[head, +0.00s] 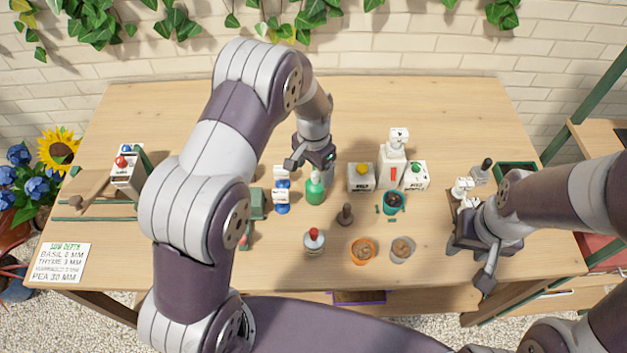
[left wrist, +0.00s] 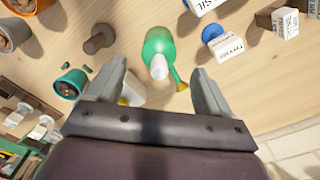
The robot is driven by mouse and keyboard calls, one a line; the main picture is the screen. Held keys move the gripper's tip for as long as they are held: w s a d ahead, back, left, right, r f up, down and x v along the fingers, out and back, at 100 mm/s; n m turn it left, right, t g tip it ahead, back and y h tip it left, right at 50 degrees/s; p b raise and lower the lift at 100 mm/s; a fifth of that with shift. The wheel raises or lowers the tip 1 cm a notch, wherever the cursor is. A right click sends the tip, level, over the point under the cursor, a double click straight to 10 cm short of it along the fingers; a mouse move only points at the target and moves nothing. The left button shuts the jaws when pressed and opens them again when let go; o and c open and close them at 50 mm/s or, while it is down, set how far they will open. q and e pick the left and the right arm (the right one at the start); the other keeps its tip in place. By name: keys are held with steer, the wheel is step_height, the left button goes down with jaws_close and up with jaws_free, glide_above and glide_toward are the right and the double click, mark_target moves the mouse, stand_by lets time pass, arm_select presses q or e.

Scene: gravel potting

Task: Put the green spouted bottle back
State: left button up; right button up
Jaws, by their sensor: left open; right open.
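The green spouted bottle (head: 315,190) stands upright on the wooden table, near its middle. It has a pale spout tip. In the left wrist view the green bottle (left wrist: 159,50) lies ahead of and between the spread fingers, with nothing gripping it. My left gripper (head: 312,165) is open and empty, just behind the bottle in the head view; it also shows in the left wrist view (left wrist: 166,88). My right gripper (head: 474,262) is open at the right front of the table, away from the bottle.
Blue-based labelled bottles (head: 282,197) stand close left of the green bottle. A yellow-topped box (head: 361,177), a white pump bottle (head: 393,165) and a teal pot (head: 393,202) stand to the right. A brown tamper (head: 345,215), red-capped bottle (head: 314,241) and orange pot (head: 363,250) are in front.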

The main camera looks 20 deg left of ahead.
arm_select(q)
step_height(320, 180, up, 5)
steer(key=shift+r+b, duration=0.2)
steer(key=shift+b, duration=0.2)
steer(key=s+a+r+n, duration=0.2)
steer(key=s+r, duration=0.1)
steer(key=s, duration=0.6)
steer(key=s+a+r+n+t, duration=0.1)
steer(key=s+a+r+n, duration=0.1)
steer(key=s, duration=0.7)
steer(key=shift+s+r+n, duration=0.35)
steer(key=shift+r+n, duration=0.4)
steer(key=shift+n, duration=0.05)
steer(key=shift+s, duration=0.2)
steer(key=shift+w, duration=0.1)
